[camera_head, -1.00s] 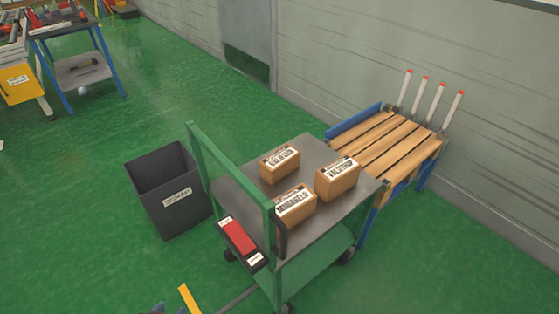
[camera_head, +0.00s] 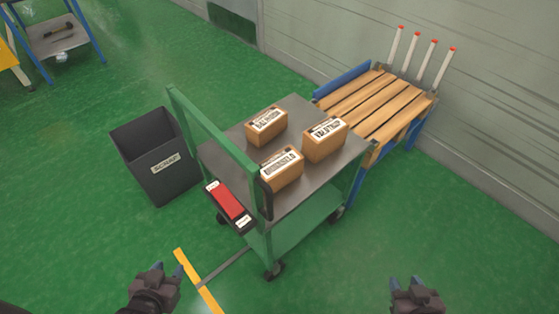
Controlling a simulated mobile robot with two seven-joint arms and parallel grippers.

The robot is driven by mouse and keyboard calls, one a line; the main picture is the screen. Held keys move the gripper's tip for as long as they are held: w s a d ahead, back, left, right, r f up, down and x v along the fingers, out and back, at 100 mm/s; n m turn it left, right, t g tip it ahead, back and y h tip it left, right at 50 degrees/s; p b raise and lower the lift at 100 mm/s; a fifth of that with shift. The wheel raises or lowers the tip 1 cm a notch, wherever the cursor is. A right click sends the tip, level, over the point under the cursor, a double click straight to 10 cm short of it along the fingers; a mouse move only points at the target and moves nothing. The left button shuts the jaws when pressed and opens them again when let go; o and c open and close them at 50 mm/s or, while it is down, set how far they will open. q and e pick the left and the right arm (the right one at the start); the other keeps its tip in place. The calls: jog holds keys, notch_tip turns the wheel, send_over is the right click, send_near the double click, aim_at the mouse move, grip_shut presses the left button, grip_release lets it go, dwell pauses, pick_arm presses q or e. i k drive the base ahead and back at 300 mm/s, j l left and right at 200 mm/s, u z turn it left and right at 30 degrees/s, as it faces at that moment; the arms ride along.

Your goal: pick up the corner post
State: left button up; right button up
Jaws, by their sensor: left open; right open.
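Several white corner posts with red-orange tips stand in a row at the back edge of the wooden slatted pallet. The leftmost post (camera_head: 396,46) and the rightmost post (camera_head: 444,68) lean slightly to the right. My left gripper (camera_head: 166,267) is at the bottom left, open and empty, above the green floor. My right gripper (camera_head: 404,281) is at the bottom right, open and empty. Both grippers are far from the posts, with the cart and pallet in between.
A green cart (camera_head: 312,215) with several boxes, including one at its right (camera_head: 325,140), stands in the middle. The slatted pallet (camera_head: 372,104) on a blue frame adjoins it. A dark scrap bin (camera_head: 158,170) stands left. Green floor is clear at the lower right.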

aim_at(452, 49)
jog(key=l+z, duration=0.15)
jog(key=l, duration=0.7)
jog(key=i+l+z, duration=0.1)
jog(key=l, duration=0.3)
jog(key=i+l+z, duration=0.1)
jog(key=l, duration=0.3)
jog(key=i+l+z, duration=0.15)
jog(key=i+l, duration=0.2)
jog(key=i, duration=0.15)
